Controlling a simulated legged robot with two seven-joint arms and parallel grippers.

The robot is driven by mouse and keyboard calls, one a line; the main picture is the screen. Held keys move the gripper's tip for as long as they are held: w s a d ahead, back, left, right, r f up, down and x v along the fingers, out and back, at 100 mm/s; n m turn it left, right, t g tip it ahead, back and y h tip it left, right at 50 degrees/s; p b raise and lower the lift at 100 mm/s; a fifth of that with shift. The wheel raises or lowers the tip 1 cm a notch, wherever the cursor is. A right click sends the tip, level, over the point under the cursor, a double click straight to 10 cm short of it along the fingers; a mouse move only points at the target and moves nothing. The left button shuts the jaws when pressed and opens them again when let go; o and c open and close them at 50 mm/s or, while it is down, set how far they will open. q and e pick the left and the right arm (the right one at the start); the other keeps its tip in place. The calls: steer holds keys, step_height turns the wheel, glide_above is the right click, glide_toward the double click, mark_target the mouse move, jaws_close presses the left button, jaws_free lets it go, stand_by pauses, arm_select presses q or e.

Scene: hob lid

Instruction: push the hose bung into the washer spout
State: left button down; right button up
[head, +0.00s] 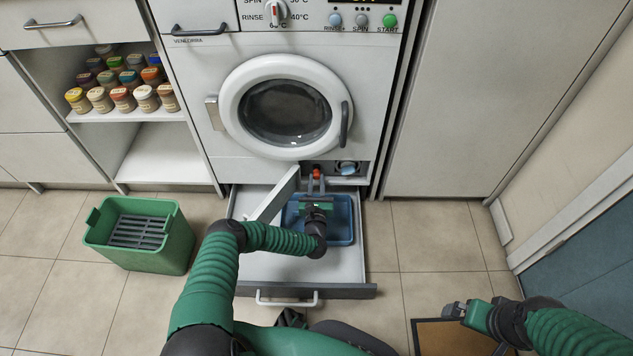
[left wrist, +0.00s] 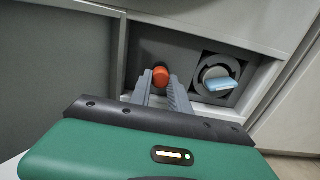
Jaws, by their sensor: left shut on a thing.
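The hose bung (head: 316,173) is a small orange-red piece at the low recess of the white washer (head: 210,110). My left gripper (head: 316,184) is shut on it, and the bung also shows between the fingertips in the left wrist view (left wrist: 161,77). The bung points into the dark left part of the recess. The spout is not clearly seen; I cannot tell whether the bung touches it or sits in it. My right gripper (head: 466,312) is low at the right, away from the washer, and its opening cannot be made out.
A round filter cap with a pale blue grip (left wrist: 217,80) sits right of the bung. The recess flap (head: 273,195) hangs open at the left. Below, a pulled-out drawer (head: 345,268) holds a blue tray (head: 345,220). A green basket (head: 180,240) stands left on the floor.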

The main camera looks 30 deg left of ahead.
arm_select(q)
steer(key=shift+p, duration=0.6)
stand_by(0.6)
steer(key=shift+w+a+b, duration=0.25)
steer(key=shift+w+b, duration=0.05)
steer(key=shift+w, duration=0.2)
stand_by(0.3)
steer(key=c, duration=1.1)
jaws_free()
steer(key=shift+c, duration=0.2)
steer(key=p+v, duration=0.5)
steer(key=v, duration=0.2)
steer(key=shift+s, duration=0.2)
steer(key=shift+d, duration=0.2)
